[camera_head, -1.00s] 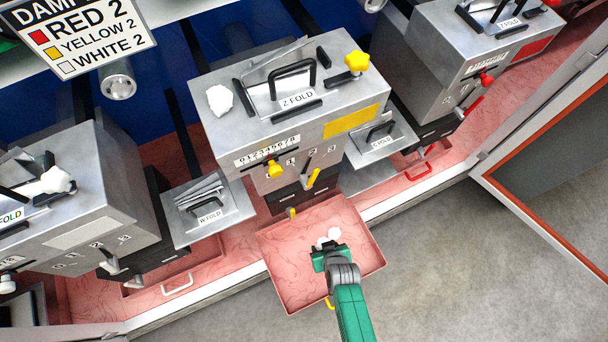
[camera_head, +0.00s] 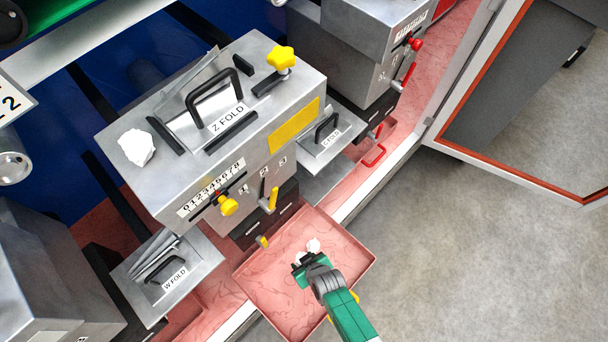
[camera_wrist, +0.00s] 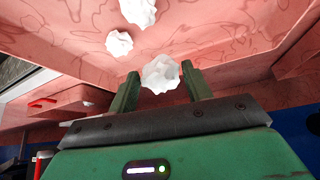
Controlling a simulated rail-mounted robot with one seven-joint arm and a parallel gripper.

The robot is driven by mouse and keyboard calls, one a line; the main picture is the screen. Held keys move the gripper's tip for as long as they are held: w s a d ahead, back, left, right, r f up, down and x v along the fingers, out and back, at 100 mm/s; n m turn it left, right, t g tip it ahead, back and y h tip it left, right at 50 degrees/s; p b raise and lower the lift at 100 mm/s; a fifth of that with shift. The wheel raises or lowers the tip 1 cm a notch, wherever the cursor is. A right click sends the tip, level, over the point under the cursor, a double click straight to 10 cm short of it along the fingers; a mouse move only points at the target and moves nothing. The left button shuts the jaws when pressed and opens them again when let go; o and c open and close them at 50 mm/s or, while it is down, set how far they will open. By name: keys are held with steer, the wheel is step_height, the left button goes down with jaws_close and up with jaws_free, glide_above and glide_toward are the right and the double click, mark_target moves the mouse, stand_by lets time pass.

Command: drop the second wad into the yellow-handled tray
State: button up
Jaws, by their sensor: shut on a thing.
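The yellow-handled tray (camera_head: 345,262) is a pink pan pulled out in front of the middle machine, with yellow handle ends (camera_head: 262,241). My green gripper (camera_head: 306,264) is over the tray. It is shut on a white crumpled wad (camera_wrist: 161,75), which shows between the two fingers in the wrist view. Two more white wads, one at the top edge (camera_wrist: 138,11) and a smaller one (camera_wrist: 119,42), show beyond the fingers against the pink tray surface. In the head view white wad shapes (camera_head: 313,245) cluster at the fingertips, and my gripper partly hides them.
A white wad (camera_head: 137,147) sits on top of the Z FOLD machine (camera_head: 290,90). The W FOLD box (camera_head: 205,262) and another folder box (camera_head: 335,150) flank it. A red handle (camera_head: 375,148) lies to the right. Grey floor (camera_head: 480,260) is open at right.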

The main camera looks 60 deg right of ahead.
steer(key=o, duration=1)
steer(key=shift+r, duration=0.1)
steer(key=p+v, duration=0.5)
steer(key=v, duration=0.2)
steer(key=shift+s+a+r, duration=0.1)
steer(key=shift+s+r, duration=0.05)
steer(key=shift+r, duration=0.15)
